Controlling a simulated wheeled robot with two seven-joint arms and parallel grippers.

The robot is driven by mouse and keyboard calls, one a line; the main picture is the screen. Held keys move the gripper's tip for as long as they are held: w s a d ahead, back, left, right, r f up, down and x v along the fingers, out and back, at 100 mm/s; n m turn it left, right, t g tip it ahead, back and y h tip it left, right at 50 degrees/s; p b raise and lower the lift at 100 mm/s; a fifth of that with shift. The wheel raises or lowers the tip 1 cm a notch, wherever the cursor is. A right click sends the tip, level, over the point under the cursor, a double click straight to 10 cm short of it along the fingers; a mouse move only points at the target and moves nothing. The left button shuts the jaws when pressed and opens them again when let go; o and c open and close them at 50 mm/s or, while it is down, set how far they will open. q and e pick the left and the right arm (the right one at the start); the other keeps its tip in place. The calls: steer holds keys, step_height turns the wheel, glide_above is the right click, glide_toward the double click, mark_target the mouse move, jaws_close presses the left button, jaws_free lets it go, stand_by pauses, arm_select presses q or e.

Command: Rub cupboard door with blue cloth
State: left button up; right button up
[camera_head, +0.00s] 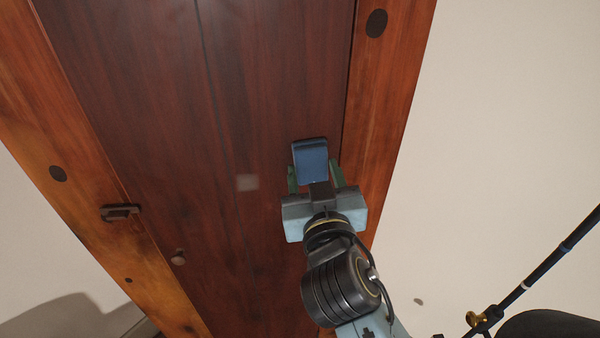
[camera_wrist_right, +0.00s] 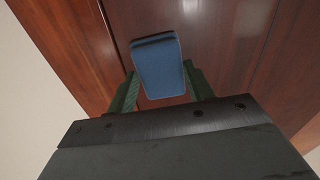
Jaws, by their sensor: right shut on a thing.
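The cupboard door (camera_head: 150,80) is dark red-brown wood and fills the middle of the head view; it also shows in the right wrist view (camera_wrist_right: 226,60). A blue cloth (camera_head: 311,160), a folded block shape, is in my right gripper (camera_head: 317,186), in front of the door's right part. In the right wrist view the cloth (camera_wrist_right: 160,68) sits between the green fingers of the gripper (camera_wrist_right: 160,92), which are shut on it. I cannot tell whether the cloth touches the door. My left gripper is not in view.
A lighter orange-brown wooden frame (camera_head: 385,110) borders the door. A small dark latch (camera_head: 120,212) and a round knob (camera_head: 178,258) are on the left side. A plain pale wall (camera_head: 510,130) is at the right.

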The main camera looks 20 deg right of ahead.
steer(key=shift+d, duration=0.25)
steer(key=s+a+b, duration=0.1)
steer(key=s, duration=0.5)
stand_by(0.4)
steer(key=shift+s, duration=0.1)
